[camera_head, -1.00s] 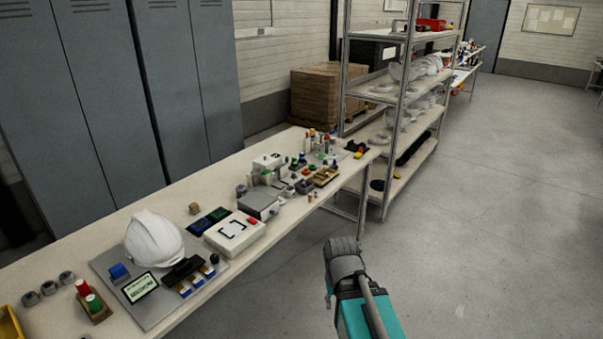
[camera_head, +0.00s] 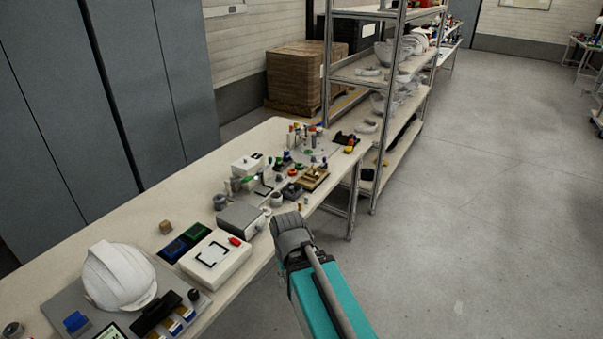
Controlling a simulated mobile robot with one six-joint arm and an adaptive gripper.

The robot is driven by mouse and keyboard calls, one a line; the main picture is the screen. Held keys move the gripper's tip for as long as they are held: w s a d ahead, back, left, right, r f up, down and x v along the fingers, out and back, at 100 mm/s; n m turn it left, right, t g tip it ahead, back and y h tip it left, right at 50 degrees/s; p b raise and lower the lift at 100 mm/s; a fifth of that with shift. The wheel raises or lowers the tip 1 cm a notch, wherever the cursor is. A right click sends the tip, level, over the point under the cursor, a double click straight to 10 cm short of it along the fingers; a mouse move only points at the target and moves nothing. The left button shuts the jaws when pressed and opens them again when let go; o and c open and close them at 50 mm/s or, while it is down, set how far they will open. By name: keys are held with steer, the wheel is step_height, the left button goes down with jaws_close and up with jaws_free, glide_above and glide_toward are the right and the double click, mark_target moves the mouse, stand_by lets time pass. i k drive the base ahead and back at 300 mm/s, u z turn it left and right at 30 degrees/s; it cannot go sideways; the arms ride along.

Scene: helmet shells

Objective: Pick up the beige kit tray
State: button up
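A small beige tray (camera_head: 316,185), which looks like the kit tray, lies near the front edge of the long workbench (camera_head: 185,215), towards its far end. It has raised parts or compartments, too small to make out. My teal and grey arm reaches up from the bottom of the view and overlaps the bench's front edge, nearer than the tray. The fingers of my gripper cannot be made out. Nothing of my arm appears to touch the tray.
A white box with a black square mark (camera_head: 215,258), a grey box (camera_head: 241,219) and a white helmet (camera_head: 119,276) stand on the bench nearer than the tray. Several small parts crowd around the tray. A metal shelf (camera_head: 375,80) stands beyond the bench. Open floor (camera_head: 480,200) lies to the right.

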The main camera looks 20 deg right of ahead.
mark_target(307, 180)
steer(key=z, duration=0.4)
steer(key=i, duration=1.05)
steer(key=z, duration=0.65)
